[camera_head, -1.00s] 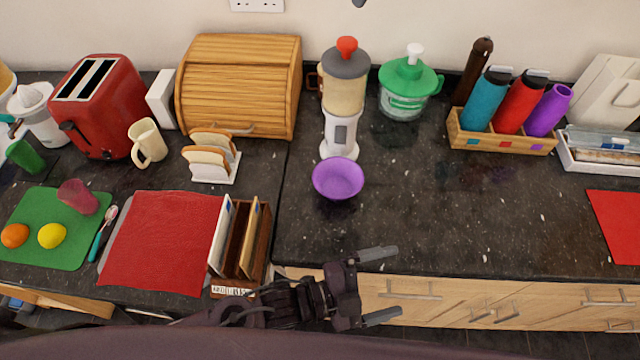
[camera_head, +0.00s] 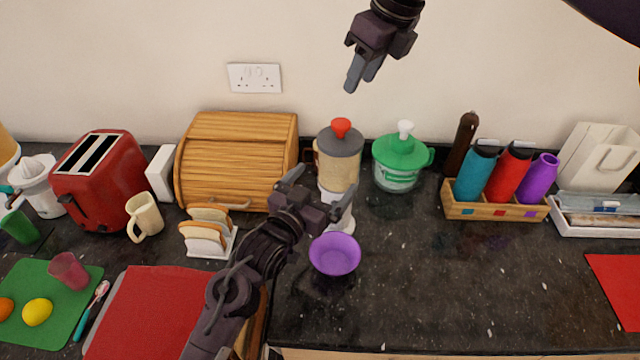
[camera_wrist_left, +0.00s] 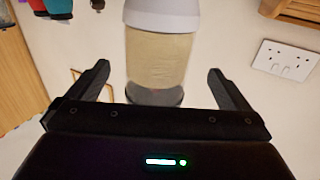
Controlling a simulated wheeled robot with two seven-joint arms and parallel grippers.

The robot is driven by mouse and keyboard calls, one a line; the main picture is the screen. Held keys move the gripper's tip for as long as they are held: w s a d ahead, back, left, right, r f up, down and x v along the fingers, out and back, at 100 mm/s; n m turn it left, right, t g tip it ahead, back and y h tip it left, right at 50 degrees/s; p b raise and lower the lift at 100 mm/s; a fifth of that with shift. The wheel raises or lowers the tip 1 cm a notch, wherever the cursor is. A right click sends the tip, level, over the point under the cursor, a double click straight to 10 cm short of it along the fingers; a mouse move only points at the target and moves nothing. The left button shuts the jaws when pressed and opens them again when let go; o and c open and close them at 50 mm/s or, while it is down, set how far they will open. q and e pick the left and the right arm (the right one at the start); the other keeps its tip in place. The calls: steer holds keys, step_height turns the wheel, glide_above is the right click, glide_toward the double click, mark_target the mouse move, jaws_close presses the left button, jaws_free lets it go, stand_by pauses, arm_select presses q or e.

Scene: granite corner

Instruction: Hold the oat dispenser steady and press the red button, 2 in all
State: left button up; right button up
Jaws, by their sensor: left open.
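The oat dispenser (camera_head: 342,172) stands upright near the wall, with a clear oat-filled body, a grey lid and a white base partly hidden by my left gripper. Its red button (camera_head: 341,127) is on top. The purple bowl (camera_head: 335,255) sits in front of the base. My left gripper (camera_head: 322,187) is open in front of the dispenser. In the left wrist view the oat body (camera_wrist_left: 156,62) appears inverted between and beyond the spread fingers, not gripped. My right gripper (camera_head: 361,72) is high above and behind the dispenser, pointing down; its finger gap is unclear.
A wooden bread bin (camera_head: 235,160) stands close left of the dispenser, and a green-lidded container (camera_head: 399,164) close right. A toast rack (camera_head: 208,232) is at front left. A bottle rack (camera_head: 494,209) stands farther right. The counter right of the bowl is clear.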

arm_select(q)
steer(key=x, duration=0.6)
steer(key=shift+w+d, duration=0.15)
steer(key=shift+d, duration=0.05)
steer(key=shift+w+d, duration=0.2)
steer(key=shift+w, duration=0.2)
arm_select(e)
steer(key=shift+d, duration=0.1)
arm_select(q)
steer(key=c, duration=1.4)
steer(key=shift+o, duration=0.2)
arm_select(e)
jaws_close()
